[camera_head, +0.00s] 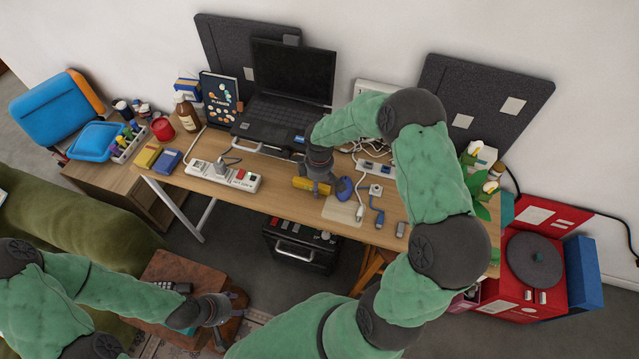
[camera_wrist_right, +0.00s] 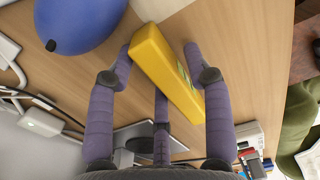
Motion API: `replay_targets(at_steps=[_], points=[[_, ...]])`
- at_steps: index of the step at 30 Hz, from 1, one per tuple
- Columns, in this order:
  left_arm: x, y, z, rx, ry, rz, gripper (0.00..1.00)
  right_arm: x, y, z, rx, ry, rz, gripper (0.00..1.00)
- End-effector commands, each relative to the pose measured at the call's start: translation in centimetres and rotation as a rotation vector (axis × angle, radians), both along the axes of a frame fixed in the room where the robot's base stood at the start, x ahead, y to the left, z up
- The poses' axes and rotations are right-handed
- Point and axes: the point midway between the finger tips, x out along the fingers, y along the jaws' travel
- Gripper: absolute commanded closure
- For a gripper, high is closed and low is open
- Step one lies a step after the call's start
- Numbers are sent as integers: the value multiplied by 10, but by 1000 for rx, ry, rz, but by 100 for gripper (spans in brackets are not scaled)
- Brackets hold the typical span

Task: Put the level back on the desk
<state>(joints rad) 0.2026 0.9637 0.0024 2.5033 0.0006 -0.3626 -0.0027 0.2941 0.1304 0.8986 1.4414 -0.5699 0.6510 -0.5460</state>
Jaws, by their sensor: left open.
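The level (camera_head: 313,186) is a yellow bar on the wooden desk (camera_head: 285,199), near its front edge in the head view. It also shows in the right wrist view (camera_wrist_right: 163,62), lying at a slant between the fingers of my right gripper. My right gripper (camera_head: 318,172) reaches down over the level, with fingers on both sides of it. I cannot tell whether they press on it or whether the level touches the desk. My left gripper (camera_head: 221,322) is open and empty, low by the brown leather stool (camera_head: 165,270).
A blue mouse (camera_head: 344,188) lies just right of the level; a blue round thing (camera_wrist_right: 80,22) is close in the wrist view. A power strip (camera_head: 223,176) and a laptop (camera_head: 283,98) are nearby. USB sticks and cables lie to the right. A toolbox (camera_head: 300,247) stands below.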

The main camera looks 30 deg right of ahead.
Motion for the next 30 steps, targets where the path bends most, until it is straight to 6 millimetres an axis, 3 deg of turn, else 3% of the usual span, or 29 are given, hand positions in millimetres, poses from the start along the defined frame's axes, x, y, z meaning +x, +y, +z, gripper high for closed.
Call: replay_targets(at_steps=[8, 13, 24, 30], points=[[0, 0, 0, 0, 0, 0, 45, 0, 0, 1, 0, 0, 0, 45], [0, 0, 6, 0, 0, 0, 45, 1, 0, 12, -1, -2, -1, 45], [0, 0, 30, 0, 0, 0, 45, 1, 0, 83, -1, -2, 0, 45], [0, 0, 37, 0, 0, 0, 45, 1, 0, 112, 0, -1, 0, 45]])
